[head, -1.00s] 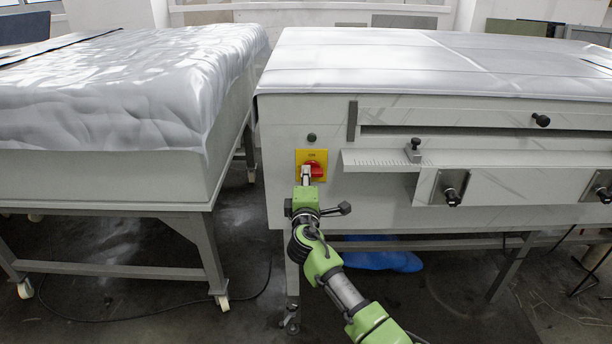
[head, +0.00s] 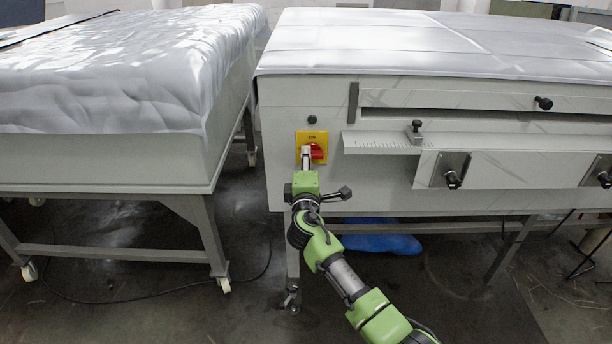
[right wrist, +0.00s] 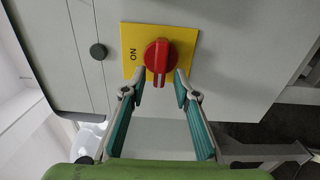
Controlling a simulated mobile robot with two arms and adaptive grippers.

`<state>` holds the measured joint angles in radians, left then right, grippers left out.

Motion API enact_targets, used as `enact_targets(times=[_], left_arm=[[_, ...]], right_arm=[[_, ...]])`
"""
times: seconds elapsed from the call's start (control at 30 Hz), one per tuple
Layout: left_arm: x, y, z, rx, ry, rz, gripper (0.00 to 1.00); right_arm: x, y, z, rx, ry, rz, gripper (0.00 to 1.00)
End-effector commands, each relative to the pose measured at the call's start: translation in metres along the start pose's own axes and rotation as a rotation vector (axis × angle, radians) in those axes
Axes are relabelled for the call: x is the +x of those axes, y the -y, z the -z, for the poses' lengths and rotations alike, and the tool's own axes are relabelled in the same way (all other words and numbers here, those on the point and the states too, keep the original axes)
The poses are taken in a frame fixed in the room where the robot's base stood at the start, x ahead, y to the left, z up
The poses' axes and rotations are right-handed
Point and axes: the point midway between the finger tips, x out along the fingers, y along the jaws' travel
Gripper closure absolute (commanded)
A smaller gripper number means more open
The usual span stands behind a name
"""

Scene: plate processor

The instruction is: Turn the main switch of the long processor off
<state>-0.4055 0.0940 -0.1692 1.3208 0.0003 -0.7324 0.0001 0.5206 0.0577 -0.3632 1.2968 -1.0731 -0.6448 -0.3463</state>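The main switch is a red rotary knob (right wrist: 158,57) on a yellow plate (right wrist: 188,40) in the right wrist view. Its white-marked end points down in that view, between the fingertips, and the word ON is to the knob's left. The same red knob (head: 317,152) and yellow plate (head: 311,136) are on the front of the long processor (head: 390,187). My right gripper (right wrist: 160,83) is open, with one finger each side of the knob's lower end. Both fingers look apart from the knob. It also shows in the head view (head: 306,157). My left gripper is out of view.
A dark round button (head: 312,119) is above the plate. A ruled ledge (head: 375,143) and black clamping knobs (head: 452,180) are to the right. Another covered table (head: 100,160) stands left across a narrow gap. A blue thing (head: 375,238) lies beneath the processor.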

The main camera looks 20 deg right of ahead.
Motion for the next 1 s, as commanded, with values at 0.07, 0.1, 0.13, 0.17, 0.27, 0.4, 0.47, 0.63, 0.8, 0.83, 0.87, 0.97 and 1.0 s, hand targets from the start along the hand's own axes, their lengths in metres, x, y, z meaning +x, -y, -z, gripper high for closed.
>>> enact_targets(times=[0.07, 0.1, 0.13, 0.17, 0.27, 0.4, 0.47, 0.63, 0.8, 0.83, 0.87, 0.97, 1.0], left_arm=[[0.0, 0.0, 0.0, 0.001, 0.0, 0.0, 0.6], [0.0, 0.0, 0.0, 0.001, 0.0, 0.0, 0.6], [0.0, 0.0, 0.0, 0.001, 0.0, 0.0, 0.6], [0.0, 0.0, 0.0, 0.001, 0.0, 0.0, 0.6], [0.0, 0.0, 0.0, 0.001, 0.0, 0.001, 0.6], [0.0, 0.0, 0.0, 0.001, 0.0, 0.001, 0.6], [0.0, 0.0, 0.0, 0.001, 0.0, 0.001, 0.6], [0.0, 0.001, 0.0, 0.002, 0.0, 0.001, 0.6], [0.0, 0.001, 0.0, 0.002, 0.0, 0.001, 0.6], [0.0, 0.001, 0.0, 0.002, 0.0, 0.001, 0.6], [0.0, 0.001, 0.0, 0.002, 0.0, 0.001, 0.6], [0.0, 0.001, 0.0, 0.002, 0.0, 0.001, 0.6], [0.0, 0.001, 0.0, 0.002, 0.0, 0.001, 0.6]], right_arm=[[-0.011, 0.001, 0.0, 0.0, -0.001, 0.002, 0.72], [-0.018, 0.002, 0.0, 0.001, -0.001, 0.003, 0.72], [-0.023, 0.002, 0.0, 0.001, -0.002, 0.002, 0.72], [-0.029, 0.002, 0.0, 0.001, -0.002, 0.002, 0.72], [-0.048, 0.002, 0.0, 0.001, -0.001, 0.003, 0.72], [-0.073, 0.002, 0.0, 0.001, -0.001, 0.004, 0.72], [-0.083, 0.002, 0.0, 0.001, -0.002, 0.004, 0.72], [-0.102, 0.001, 0.0, -0.001, -0.001, 0.003, 0.72], [-0.109, 0.001, 0.0, -0.002, 0.0, 0.002, 0.72], [-0.109, 0.001, 0.0, -0.002, 0.0, 0.002, 0.72], [-0.109, 0.001, 0.0, -0.002, 0.0, 0.002, 0.72], [-0.109, 0.001, 0.0, -0.002, 0.0, 0.002, 0.72], [-0.109, 0.001, 0.0, -0.002, 0.0, 0.002, 0.72]])
